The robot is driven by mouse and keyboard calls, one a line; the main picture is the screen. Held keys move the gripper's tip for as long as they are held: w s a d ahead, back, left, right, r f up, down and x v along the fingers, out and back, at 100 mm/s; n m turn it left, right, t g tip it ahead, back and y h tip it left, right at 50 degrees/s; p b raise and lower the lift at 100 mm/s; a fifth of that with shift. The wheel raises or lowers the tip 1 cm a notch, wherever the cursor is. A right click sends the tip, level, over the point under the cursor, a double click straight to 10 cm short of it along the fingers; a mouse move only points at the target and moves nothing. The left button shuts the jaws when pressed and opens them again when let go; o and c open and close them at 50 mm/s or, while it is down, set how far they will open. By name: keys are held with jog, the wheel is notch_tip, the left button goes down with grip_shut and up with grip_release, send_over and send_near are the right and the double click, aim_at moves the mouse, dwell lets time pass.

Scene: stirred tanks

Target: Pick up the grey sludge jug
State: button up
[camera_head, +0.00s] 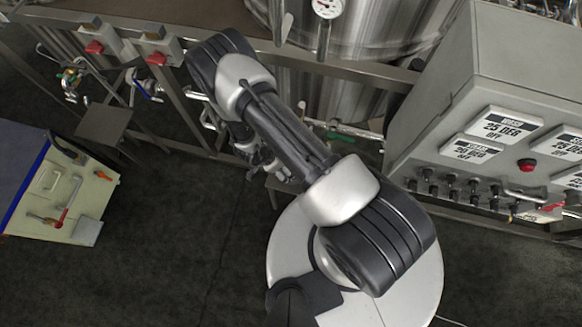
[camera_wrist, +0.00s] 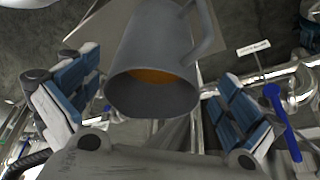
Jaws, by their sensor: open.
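The grey sludge jug (camera_wrist: 150,95) is in the upper middle of the wrist view. Its open mouth faces the camera, with orange-brown contents inside, and its handle is on the right side. My gripper (camera_wrist: 158,110) is open. One blue-padded finger is to the left of the jug and the other to the right, with gaps visible on both sides in the picture. I cannot tell how deep the jug sits between them. In the head view my arm hides the jug, and the fingers cannot be made out.
A grey control box (camera_head: 490,110) with displays and knobs stands at the right in the head view. Steel tanks (camera_head: 375,30) and a metal rail (camera_head: 330,68) are at the back. A cream cabinet (camera_head: 60,195) stands at the left. Dark floor (camera_head: 165,250) lies clear between.

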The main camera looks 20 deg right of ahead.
jog(key=b+x, duration=0.2)
jog(key=x, duration=0.4)
jog(key=shift+s, duration=0.15)
jog(key=shift+a+r, duration=0.1)
jog(key=shift+c, duration=0.4)
jog(key=c, duration=1.7)
jog(key=shift+c, duration=0.6)
